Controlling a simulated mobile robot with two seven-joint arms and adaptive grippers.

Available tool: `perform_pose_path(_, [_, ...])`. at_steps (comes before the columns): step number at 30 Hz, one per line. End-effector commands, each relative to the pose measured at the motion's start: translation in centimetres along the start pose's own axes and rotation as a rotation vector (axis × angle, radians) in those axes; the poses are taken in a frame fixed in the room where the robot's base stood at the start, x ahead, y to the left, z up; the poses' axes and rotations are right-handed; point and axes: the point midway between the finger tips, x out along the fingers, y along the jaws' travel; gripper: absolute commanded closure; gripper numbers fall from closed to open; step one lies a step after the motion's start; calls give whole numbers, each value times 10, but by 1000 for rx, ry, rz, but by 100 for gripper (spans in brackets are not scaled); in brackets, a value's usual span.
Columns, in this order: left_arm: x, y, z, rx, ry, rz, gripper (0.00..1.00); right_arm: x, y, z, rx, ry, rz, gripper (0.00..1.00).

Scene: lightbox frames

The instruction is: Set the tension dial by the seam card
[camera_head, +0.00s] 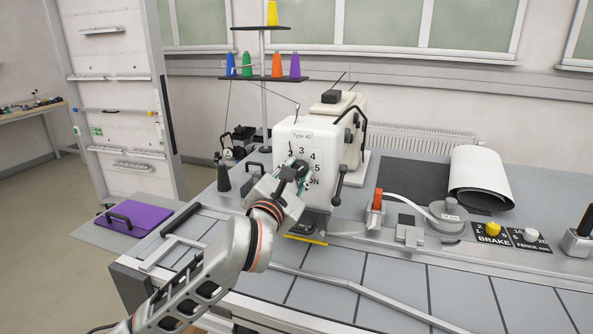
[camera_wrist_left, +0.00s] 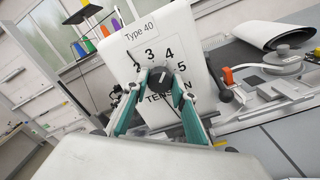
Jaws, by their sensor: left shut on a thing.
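The tension dial (camera_wrist_left: 158,82) is a dark round knob on the white face of the sewing machine (camera_head: 290,132), inside an arc of numbers above the word TENSION. A label (camera_wrist_left: 142,29) above it reads Type 40. My left gripper (camera_wrist_left: 160,86) is shut on the dial, one teal-sided finger on each side; in the head view the gripper (camera_head: 298,172) covers most of the dial. I cannot read the dial's exact setting. I cannot make out a card that is clearly the seam card. My right gripper is not in view.
A thread stand (camera_head: 264,78) with coloured cones rises behind the machine. To the right are a lever with an orange grip (camera_head: 377,199), a grey round part (camera_head: 448,214) and a BRAKE panel (camera_head: 491,232). A purple folder (camera_head: 133,218) lies left. The front tabletop is largely clear.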

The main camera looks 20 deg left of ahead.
Motion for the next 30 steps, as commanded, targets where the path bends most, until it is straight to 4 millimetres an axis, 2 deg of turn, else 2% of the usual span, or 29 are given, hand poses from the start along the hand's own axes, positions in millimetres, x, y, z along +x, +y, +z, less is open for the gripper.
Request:
perform_pose_path(7, [0,-1,-1,0,2,-2,96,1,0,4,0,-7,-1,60])
perform_pose_path(8, [0,-1,-1,0,2,-2,69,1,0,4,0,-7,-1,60])
perform_pose_path(9, [0,-1,-1,0,2,-2,59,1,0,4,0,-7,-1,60])
perform_pose_path(10, [0,-1,-1,0,2,-2,57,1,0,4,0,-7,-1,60])
perform_pose_path(22, [-5,0,0,-1,-1,-1,57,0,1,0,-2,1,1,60])
perform_pose_path(26, [-20,-1,0,-1,-1,-1,57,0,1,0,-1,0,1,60])
perform_pose_path(30, [-49,-1,0,-2,-1,-3,57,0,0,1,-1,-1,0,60])
